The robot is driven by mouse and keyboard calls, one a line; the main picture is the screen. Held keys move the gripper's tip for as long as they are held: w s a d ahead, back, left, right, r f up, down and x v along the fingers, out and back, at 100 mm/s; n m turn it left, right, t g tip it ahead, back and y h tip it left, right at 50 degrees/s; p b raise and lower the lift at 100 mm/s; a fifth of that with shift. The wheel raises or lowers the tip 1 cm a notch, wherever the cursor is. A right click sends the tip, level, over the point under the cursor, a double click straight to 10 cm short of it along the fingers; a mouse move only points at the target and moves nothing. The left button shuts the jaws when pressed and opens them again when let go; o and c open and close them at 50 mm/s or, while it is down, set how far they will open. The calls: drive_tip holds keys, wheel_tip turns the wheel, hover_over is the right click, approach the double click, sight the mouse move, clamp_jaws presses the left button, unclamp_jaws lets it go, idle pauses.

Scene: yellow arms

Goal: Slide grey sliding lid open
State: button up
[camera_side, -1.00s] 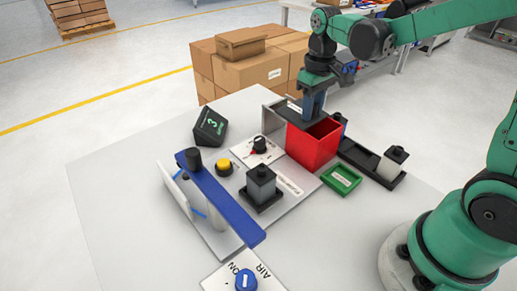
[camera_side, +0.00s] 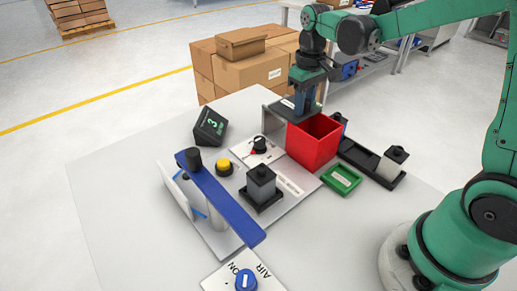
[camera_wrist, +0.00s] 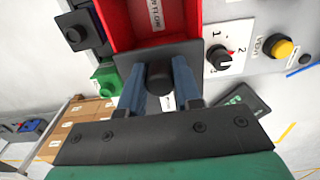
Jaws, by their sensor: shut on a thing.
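The grey sliding lid (camera_side: 287,109) lies level at the back edge of the red box (camera_side: 312,150), mostly to the left of and behind its opening. The box top is largely uncovered. In the wrist view the lid (camera_wrist: 150,52) shows as a dark plate with a round black knob (camera_wrist: 159,80), and part of the red inside of the box (camera_wrist: 122,28) shows beyond it. My gripper (camera_side: 303,108) points down onto the lid. Its two blue fingers (camera_wrist: 159,75) are shut on the knob, one on each side.
A green tray (camera_side: 341,180) and a black rail with blocks (camera_side: 372,164) are right of the box. A dial (camera_side: 259,146), yellow button (camera_side: 223,165), dark block (camera_side: 261,186) and blue bar (camera_side: 225,200) are to the left. Cartons (camera_side: 245,70) stand behind the table.

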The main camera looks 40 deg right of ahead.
drive_tip(key=shift+w, duration=0.2)
drive_tip(key=shift+w, duration=0.8)
drive_tip(key=o, duration=0.7)
drive_tip(key=shift+r, duration=3.75)
drive_tip(key=shift+s, duration=0.1)
